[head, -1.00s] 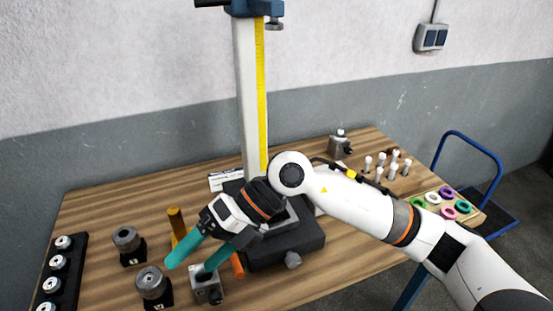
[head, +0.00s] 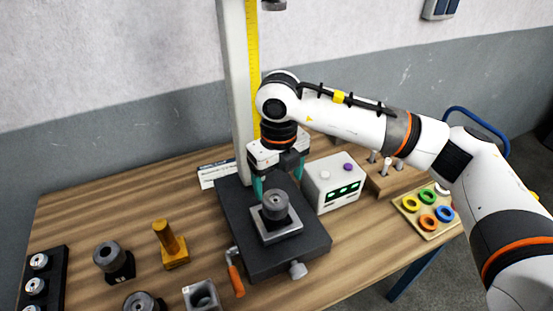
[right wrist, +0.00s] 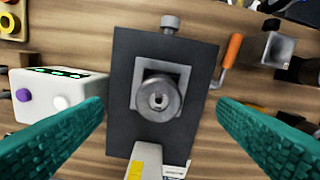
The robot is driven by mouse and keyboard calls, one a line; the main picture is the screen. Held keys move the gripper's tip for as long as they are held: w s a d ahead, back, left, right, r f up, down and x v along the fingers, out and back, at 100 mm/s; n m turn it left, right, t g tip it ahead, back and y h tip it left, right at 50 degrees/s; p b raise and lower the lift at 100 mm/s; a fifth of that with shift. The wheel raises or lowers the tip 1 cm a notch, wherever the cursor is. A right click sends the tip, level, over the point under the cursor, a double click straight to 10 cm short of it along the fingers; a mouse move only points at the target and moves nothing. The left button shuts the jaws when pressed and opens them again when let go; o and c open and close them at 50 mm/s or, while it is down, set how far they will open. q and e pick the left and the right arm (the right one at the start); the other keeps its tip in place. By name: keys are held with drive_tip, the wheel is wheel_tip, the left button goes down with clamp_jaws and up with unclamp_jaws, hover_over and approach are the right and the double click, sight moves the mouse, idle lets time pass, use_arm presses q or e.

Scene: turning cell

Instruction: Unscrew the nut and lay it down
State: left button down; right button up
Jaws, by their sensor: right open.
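A round grey nut (head: 275,199) sits on a dark post on a square metal plate (head: 285,229), on the black base (head: 310,249) of the column stand. In the right wrist view the nut (right wrist: 158,98) is seen from above, with a stud end in its middle. My right gripper (head: 279,184) is open, its teal fingers pointing down just behind the nut in the head view. In the right wrist view its fingers (right wrist: 160,106) stand on either side of the nut, clear of it, with nothing between them touching. My left gripper is not in view.
A white box with a green display (head: 335,184) stands right of the base. An orange-handled lever (head: 235,275) is at its left front. Grey round parts on black blocks (head: 107,256) and a yellow post (head: 168,246) stand left. A tray of coloured rings (head: 427,211) lies right.

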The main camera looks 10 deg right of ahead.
sight(278, 203)
drive_tip(key=f, duration=0.2)
drive_tip(key=f+p, duration=0.1)
drive_tip(key=shift+w+f, duration=0.2)
drive_tip(key=shift+f, duration=0.15)
drive_tip(key=f, duration=0.2)
drive_tip(key=f+p, duration=0.1)
drive_tip(key=f, duration=0.1)
drive_tip(key=shift+w, duration=0.25)
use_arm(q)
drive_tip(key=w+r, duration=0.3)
use_arm(e)
drive_tip(key=shift+s+f, duration=0.1)
drive_tip(key=shift+f, duration=0.6)
drive_tip(key=c, duration=1.1)
drive_tip(key=n+b, duration=0.6)
drive_tip(key=n, duration=0.1)
drive_tip(key=shift+f+b, duration=0.3)
drive_tip(key=shift+f, duration=0.05)
drive_tip(key=shift+c, duration=0.2)
drive_tip(key=shift+n+b, duration=0.6)
drive_tip(key=shift+n, duration=0.3)
drive_tip(key=shift+r+n, duration=0.2)
drive_tip(key=shift+n, duration=0.1)
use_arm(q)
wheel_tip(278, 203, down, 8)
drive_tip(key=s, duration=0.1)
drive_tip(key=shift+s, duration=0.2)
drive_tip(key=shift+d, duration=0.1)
